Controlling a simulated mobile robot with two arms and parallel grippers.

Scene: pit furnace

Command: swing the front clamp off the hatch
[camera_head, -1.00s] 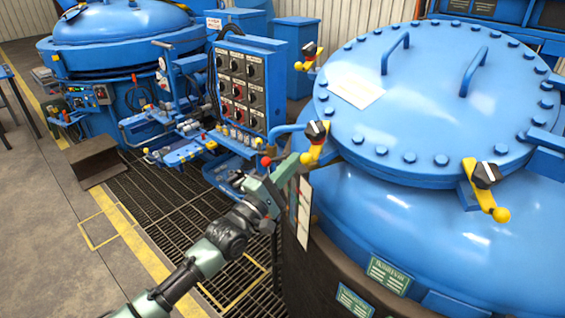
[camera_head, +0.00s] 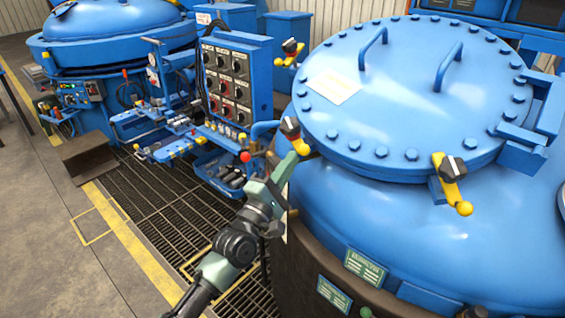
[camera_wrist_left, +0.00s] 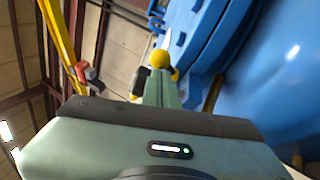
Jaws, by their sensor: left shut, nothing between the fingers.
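The round blue hatch (camera_head: 415,95) lies on the large blue vessel (camera_head: 410,240). A third clamp (camera_head: 291,50) is at the back left. My left gripper (camera_head: 288,166) is shut, close beside the left-edge clamp's handle. In the left wrist view the yellow ball (camera_wrist_left: 168,73) is at the tips of the fingers (camera_wrist_left: 157,92); contact is unclear. My right gripper is not in view.
A switch panel (camera_head: 232,80) and a tool bench with a red ball knob (camera_head: 245,156) stand left of the vessel. A second blue furnace (camera_head: 115,60) is at the back left. Dark floor grating (camera_head: 165,205) lies beside my left arm. Two raised handles stand on the hatch.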

